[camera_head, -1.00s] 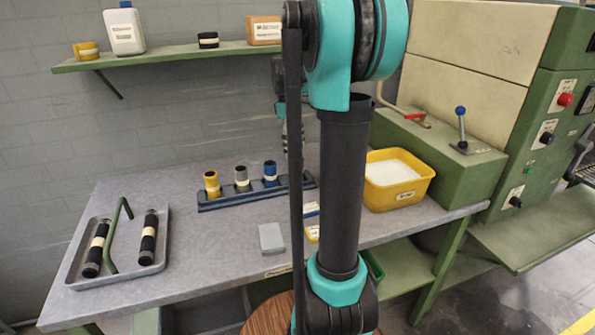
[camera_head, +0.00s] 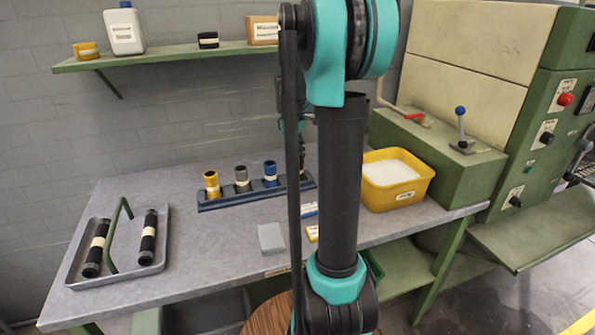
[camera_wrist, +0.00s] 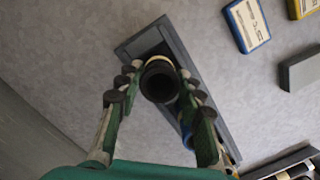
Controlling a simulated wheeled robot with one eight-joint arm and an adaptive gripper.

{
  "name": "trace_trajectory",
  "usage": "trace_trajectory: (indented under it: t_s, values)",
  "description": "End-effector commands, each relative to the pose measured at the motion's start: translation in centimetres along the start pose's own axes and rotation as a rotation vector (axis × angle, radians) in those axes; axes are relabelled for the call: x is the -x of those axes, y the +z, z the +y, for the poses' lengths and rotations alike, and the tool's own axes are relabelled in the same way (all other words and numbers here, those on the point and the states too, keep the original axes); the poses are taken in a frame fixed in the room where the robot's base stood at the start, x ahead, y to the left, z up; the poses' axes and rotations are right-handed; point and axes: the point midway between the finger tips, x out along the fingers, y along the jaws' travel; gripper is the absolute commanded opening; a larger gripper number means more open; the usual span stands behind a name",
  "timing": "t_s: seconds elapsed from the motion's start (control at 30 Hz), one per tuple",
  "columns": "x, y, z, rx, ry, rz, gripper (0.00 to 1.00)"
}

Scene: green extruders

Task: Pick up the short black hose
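The short black hose (camera_wrist: 159,82) shows in the wrist view as a dark ring seen from above, standing upright at the end of the rack. My gripper (camera_wrist: 160,72) is over it, with one finger on each side. The fingers are spread and look open, with the hose between their tips; I cannot tell whether they touch it. In the head view my gripper (camera_head: 302,168) is low at the right end of the blue rack (camera_head: 225,203), partly behind my arm. The black hose cannot be made out there.
A tray (camera_head: 75,277) with two long black hoses is at left. A yellow bin (camera_head: 408,197) of white material and a grey block (camera_head: 271,238) are nearby.

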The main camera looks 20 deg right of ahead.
Motion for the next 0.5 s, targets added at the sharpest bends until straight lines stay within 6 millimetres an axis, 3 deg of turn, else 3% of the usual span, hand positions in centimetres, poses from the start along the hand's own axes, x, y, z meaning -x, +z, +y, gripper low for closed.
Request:
trace_trajectory:
  t_s: [0.03, 0.17, 0.5]
  values:
    - [0.0, 0.0, 0.0, 0.0, 0.0, 0.0, 0.21]
    - [0.0, 0.0, 0.0, 0.0, 0.0, 0.0, 0.05]
    - [0.32, 0.03, 0.01, 0.0, 0.0, 0.0, 0.05]
